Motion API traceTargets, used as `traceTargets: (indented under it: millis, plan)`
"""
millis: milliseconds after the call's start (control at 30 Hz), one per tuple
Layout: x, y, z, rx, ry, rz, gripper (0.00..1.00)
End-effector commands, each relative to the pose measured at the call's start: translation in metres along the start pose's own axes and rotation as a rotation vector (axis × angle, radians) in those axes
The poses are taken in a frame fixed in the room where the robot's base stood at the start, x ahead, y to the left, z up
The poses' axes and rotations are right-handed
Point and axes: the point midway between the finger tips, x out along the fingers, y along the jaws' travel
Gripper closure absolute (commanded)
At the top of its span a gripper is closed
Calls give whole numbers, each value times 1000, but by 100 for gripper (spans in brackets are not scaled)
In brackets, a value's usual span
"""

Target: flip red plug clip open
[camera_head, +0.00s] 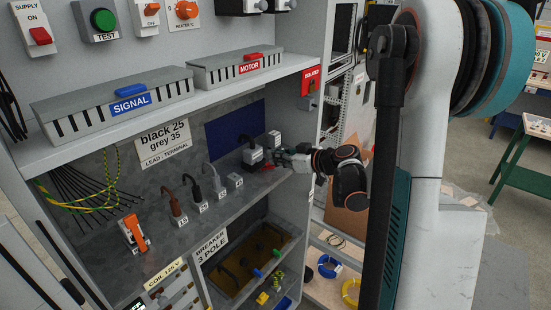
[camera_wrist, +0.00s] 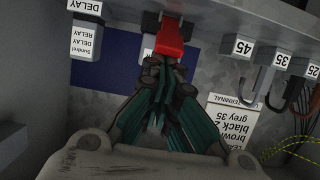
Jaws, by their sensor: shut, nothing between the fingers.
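The red plug clip (camera_wrist: 171,38) shows in the upper middle of the wrist view, on a plug with dark parts at the shelf. In the head view the red clip (camera_head: 268,167) is a small patch beside the grey plug block (camera_head: 252,156). My gripper (camera_wrist: 164,66) is shut, with its fingertips right at the lower end of the red clip. I cannot tell whether they touch it. In the head view my gripper (camera_head: 282,158) reaches in from the right, just above the shelf. The fingers hide part of the plug and a label behind.
Several cabled plugs stand left along the shelf (camera_head: 205,205), including a brown one (camera_head: 174,205). A white block (camera_head: 274,138) is just behind my gripper. An upper shelf with the SIGNAL box (camera_head: 125,104) and MOTOR box (camera_head: 240,68) overhangs. A breaker compartment (camera_head: 245,262) lies below.

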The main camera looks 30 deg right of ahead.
Motion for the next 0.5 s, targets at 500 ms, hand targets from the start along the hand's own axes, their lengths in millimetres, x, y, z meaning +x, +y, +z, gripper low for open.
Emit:
traceTargets:
  millis: [500]
  plan:
    - [-8, -1, 19, -1, -3, -1, 100]
